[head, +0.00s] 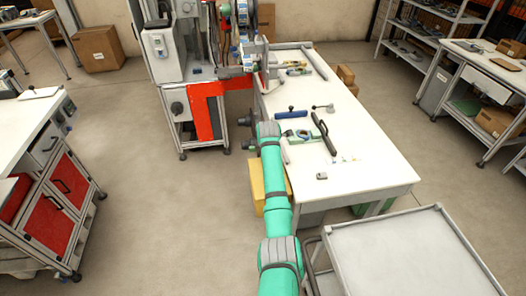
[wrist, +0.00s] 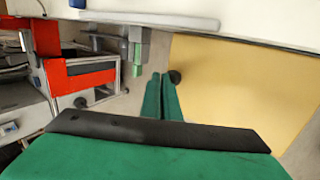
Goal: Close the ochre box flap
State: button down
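The ochre box (head: 257,187) stands on the floor at the left side of the white table in the head view, partly hidden behind my green arm. In the wrist view a broad flat ochre panel (wrist: 240,90) of it fills the right side. I cannot tell whether this panel is the flap or a wall. My gripper (wrist: 161,76) shows two green fingers side by side with almost no gap, shut and holding nothing visible. The fingertips are just left of the panel's left edge; whether they touch it is unclear. In the head view the fingers cannot be made out clearly.
The white table (head: 375,165) with tools on it is right of my arm; its edge passes above the panel in the wrist view. A red and grey machine (head: 207,110) stands at the back left. A grey cart (head: 410,255) is at front right.

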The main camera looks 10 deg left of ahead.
jog(key=shift+s+a+f, duration=0.1)
jog(key=shift+s+f, duration=0.05)
jog(key=shift+f, duration=0.1)
notch_tip(320, 180, up, 14)
jog(key=shift+a+r, duration=0.15)
jog(key=shift+r, duration=0.05)
jog(key=shift+s, duration=0.1)
